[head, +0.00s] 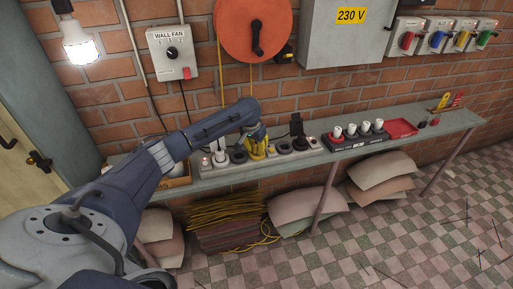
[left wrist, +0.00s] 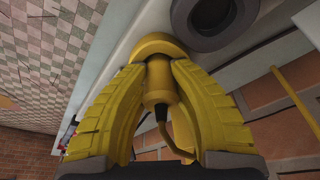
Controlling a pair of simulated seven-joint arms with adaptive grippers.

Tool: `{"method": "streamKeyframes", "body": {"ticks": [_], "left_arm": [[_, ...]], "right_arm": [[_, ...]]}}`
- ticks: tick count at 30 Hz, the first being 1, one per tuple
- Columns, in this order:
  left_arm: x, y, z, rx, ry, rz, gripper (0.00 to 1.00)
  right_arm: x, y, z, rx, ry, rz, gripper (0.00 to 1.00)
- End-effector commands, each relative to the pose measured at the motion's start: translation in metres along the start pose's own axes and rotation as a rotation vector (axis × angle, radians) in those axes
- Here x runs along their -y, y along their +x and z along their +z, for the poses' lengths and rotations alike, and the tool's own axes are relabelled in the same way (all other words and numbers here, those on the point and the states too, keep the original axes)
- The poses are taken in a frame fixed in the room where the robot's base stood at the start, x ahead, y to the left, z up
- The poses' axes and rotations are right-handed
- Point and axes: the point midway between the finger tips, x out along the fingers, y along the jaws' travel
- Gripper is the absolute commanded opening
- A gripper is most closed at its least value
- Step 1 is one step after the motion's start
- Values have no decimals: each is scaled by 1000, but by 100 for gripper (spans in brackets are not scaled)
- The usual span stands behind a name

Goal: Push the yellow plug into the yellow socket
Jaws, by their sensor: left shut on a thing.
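My left gripper (head: 256,148) is over the socket strip (head: 210,180) on the shelf. The plug's front end meets a round yellow rim, which looks like the yellow socket (left wrist: 160,43) on the pale strip. I cannot tell how deep the plug sits, as the fingers hide part of the joint. My right gripper is not in view.
A dark grey socket (left wrist: 210,15) is beside the yellow one. Black plug pieces (head: 298,128) stand on the strip's right part. A dark rack with white-topped pieces (head: 358,136) and a red tray (head: 399,128) are farther right. The brick wall is close behind.

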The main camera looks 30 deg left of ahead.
Motion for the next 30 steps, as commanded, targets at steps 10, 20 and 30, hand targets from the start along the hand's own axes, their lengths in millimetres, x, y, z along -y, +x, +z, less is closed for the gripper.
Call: {"method": "streamKeyframes", "body": {"ticks": [10, 20, 30], "left_arm": [[0, 2, 1, 2, -1, 0, 48], [2, -5, 0, 0, -2, -2, 48], [0, -59, 0, -2, 2, 0, 48]], "right_arm": [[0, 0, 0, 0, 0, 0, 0], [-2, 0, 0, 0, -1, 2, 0], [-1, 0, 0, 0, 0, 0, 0]]}}
